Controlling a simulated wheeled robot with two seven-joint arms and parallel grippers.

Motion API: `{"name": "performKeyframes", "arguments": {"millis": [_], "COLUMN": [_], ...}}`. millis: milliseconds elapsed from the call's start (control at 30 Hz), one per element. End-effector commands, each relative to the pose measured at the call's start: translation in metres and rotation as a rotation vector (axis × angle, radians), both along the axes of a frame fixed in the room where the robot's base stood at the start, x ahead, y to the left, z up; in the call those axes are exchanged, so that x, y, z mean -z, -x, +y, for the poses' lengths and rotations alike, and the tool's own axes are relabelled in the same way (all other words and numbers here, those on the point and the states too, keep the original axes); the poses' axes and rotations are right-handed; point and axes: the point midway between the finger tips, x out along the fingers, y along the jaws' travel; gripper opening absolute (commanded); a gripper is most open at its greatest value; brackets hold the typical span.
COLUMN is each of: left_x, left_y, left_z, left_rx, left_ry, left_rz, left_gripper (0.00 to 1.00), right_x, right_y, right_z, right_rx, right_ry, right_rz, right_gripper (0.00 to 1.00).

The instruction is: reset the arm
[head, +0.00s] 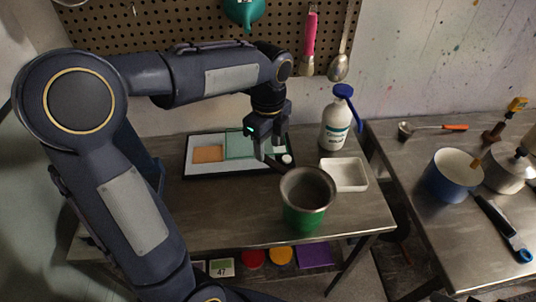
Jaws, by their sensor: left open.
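My left gripper (272,154) hangs from the bent left arm over the right part of a dark-framed tray (237,174) on the metal table. Its jaws point down and are open. I see nothing held between them. A green bucket with a grey inside (305,203) stands upright on the table, just in front and to the right of the gripper. A dark strip lies between the gripper and the bucket rim; I cannot tell what it belongs to. My right gripper is not in view.
A white bottle with a blue top (336,126) and a shallow white dish (344,174) stand right of the gripper. A second table at right holds a blue pot (449,178) and tools. A pegboard (200,25) is behind. The table's front left is partly hidden by my arm.

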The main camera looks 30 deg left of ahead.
Motion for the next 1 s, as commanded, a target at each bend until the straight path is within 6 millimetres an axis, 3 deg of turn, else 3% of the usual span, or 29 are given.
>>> {"name": "performKeyframes", "arguments": {"millis": [133,667,833,1000], "left_x": [-0.010,-0.010,-0.019,-0.024], "left_y": [0.000,0.002,0.032,0.097], "left_z": [0.000,0.000,0.005,0.004], "left_rx": [0.001,-0.010,-0.255,-0.815], "left_ry": [0.001,0.004,0.068,0.249], "left_rz": [-0.001,-0.002,-0.051,-0.115], "left_gripper": [0.45,0.45,0.45,0.45], "right_x": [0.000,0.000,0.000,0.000], "right_y": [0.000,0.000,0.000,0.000], "right_z": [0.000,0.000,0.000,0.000], "right_rx": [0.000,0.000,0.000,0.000], "right_ry": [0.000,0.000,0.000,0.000], "right_rz": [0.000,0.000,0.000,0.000], "right_gripper": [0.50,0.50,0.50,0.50]}}
